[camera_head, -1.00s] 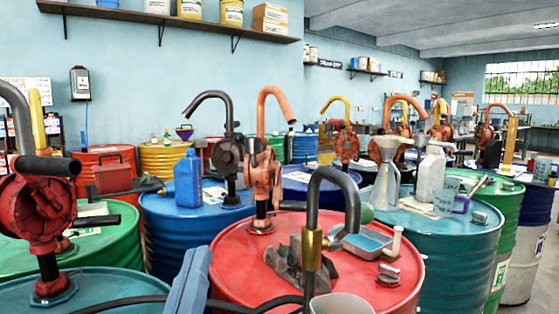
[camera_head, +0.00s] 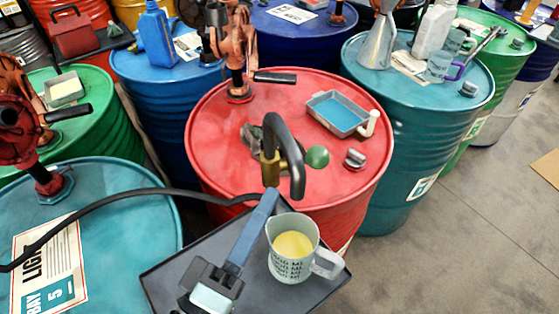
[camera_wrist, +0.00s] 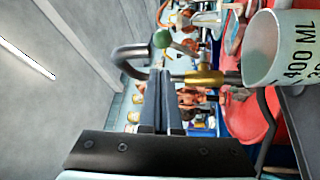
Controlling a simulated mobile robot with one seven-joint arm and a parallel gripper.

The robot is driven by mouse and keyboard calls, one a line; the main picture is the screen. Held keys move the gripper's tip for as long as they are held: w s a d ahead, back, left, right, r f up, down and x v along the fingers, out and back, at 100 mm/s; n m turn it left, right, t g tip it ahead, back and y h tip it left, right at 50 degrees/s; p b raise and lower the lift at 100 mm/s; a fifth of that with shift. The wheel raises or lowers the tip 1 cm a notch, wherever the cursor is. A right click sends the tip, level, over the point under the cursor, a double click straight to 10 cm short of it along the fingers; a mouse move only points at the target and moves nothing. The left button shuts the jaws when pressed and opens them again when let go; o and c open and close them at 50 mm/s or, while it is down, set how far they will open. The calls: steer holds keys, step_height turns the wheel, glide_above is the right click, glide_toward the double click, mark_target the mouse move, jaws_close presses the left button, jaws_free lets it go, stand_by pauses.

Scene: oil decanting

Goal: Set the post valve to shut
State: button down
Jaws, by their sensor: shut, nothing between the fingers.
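The post valve has a dark hooked spout (camera_head: 285,135), a brass body (camera_head: 268,165) and a green ball knob (camera_head: 317,156) to its right. In the wrist view, turned on its side, the brass body (camera_wrist: 205,77) lies right of the fingertips and the green knob (camera_wrist: 162,38) above them. My gripper (camera_head: 271,193) is shut and empty, its blue fingers rising to just below the brass body. In the wrist view my gripper (camera_wrist: 163,76) points at the spout; I cannot tell whether it touches. A measuring jug (camera_head: 292,262) with yellow oil stands below the spout.
The jug stands on a black tray (camera_head: 180,272). Behind is a red drum (camera_head: 215,125) with a grey pan (camera_head: 340,113) and a hand pump (camera_head: 233,55). A black hose (camera_head: 140,197) crosses at left. Teal drums flank it; open floor (camera_head: 470,220) lies at right.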

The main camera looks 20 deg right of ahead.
mark_target(306, 160)
steer(key=p+x, duration=0.2)
steer(key=x, duration=0.6)
steer(key=shift+w+d, duration=0.15)
steer(key=shift+w, duration=0.1)
steer(key=shift+f, duration=0.15)
steer(key=shift+s+f+m+h+b, duration=0.1)
steer(key=shift+s+m+h+b, duration=0.2)
steer(key=shift+b, duration=0.95)
